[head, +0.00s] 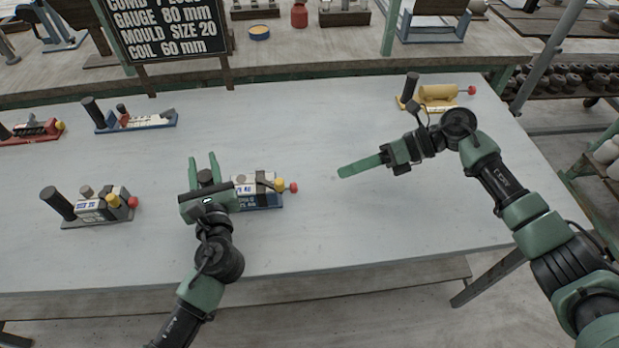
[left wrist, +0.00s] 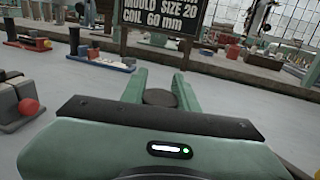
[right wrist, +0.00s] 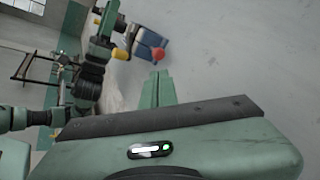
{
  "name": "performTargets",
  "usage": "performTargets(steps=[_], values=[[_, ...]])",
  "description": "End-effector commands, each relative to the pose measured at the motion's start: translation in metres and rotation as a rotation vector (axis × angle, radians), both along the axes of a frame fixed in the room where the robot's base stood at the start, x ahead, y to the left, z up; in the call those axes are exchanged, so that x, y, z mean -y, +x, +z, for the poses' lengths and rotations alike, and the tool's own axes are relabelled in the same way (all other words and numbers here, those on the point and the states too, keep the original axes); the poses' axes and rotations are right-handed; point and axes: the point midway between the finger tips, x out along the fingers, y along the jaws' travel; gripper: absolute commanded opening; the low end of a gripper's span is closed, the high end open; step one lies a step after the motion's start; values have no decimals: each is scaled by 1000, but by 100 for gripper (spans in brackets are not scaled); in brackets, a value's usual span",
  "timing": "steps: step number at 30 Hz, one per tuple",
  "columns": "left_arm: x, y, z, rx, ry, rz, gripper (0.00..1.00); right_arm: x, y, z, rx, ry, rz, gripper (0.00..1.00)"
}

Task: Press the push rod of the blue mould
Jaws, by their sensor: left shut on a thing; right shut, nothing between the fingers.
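The blue mould (head: 262,202) lies on the table with its blue base, white labelled body and a yellow knob (head: 280,184). A red ball (head: 293,188) sits at its right end; I take it for the push rod's end. My left gripper (head: 204,165) is shut on the dark upright handle (left wrist: 160,97) at the mould's left end and hides part of the mould. My right gripper (head: 342,172) is shut and empty, to the right of the red ball and apart from it. In the right wrist view the red ball (right wrist: 158,54) shows beyond the fingertips (right wrist: 160,75).
A grey mould (head: 95,212) stands at the left, a red one (head: 30,130) at the far left. Another blue-based device (head: 135,122) lies behind, and a yellow mould (head: 438,95) at the back right. A dark sign (head: 170,28) stands behind.

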Motion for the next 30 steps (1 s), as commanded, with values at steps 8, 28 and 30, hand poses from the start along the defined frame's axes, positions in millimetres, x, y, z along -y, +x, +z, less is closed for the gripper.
performTargets(steps=[8, 28, 30], values=[[0, 0, -1, -2, -1, -1, 0, 16, 11, 20, 541, -89, 401, 0], [0, 0, -1, -2, -1, 0, 0, 23, 15, 26, 753, -115, 588, 0], [0, 0, -1, -2, 0, 0, 0, 20, 14, 23, 753, -114, 589, 0]])
